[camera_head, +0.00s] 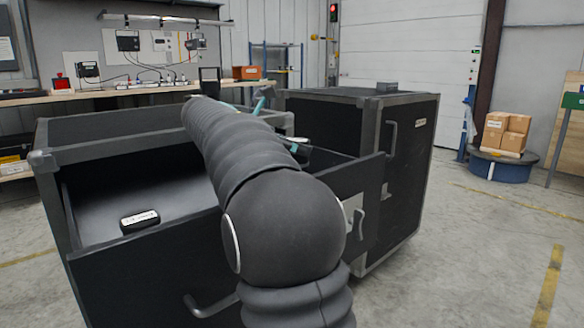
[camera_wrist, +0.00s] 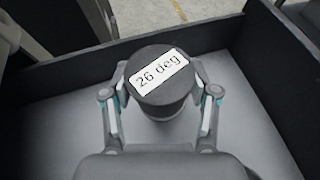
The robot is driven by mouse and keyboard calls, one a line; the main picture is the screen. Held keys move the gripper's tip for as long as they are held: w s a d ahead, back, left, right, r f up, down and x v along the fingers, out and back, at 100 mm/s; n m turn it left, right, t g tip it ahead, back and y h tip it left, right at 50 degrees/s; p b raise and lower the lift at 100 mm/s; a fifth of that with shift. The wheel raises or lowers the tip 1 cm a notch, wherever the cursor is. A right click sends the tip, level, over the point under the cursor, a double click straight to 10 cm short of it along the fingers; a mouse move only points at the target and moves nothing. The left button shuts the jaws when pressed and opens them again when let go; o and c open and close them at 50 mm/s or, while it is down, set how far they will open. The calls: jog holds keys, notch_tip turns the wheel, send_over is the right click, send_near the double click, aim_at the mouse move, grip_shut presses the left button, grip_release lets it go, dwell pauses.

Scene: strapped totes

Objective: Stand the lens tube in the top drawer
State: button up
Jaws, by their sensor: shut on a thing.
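In the wrist view the lens tube (camera_wrist: 163,108) is a dark, short cylinder whose round top faces the camera with a white label reading "26 deg". My gripper (camera_wrist: 161,100) is shut on it, one finger at each side. The tube looks about upright, inside an open drawer (camera_wrist: 55,75) with dark walls and a grey floor. I cannot tell whether its base touches that floor. In the head view my arm hides the tube and most of the gripper. An open drawer (camera_head: 362,190) with a metal handle shows to the right of my arm.
A small black block with a white label (camera_head: 140,220) lies in a dark open compartment (camera_head: 85,205) at left. A tall black cabinet (camera_head: 405,165) stands behind at right. A workbench (camera_head: 60,97) with equipment is at the back.

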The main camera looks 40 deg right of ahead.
jog(key=shift+w+a+f, duration=0.15)
jog(key=shift+a+f, duration=0.1)
jog(key=shift+f, duration=0.05)
jog(key=shift+f+b, duration=0.65)
jog(key=shift+f, duration=1.15)
jog(key=shift+f, duration=0.1)
jog(key=o, duration=1.4)
jog(key=shift+a+r, duration=0.25)
jog(key=p+v, duration=0.2)
jog(key=v, duration=0.9)
jog(key=shift+p, duration=0.3)
jog(key=shift+a+r, duration=0.15)
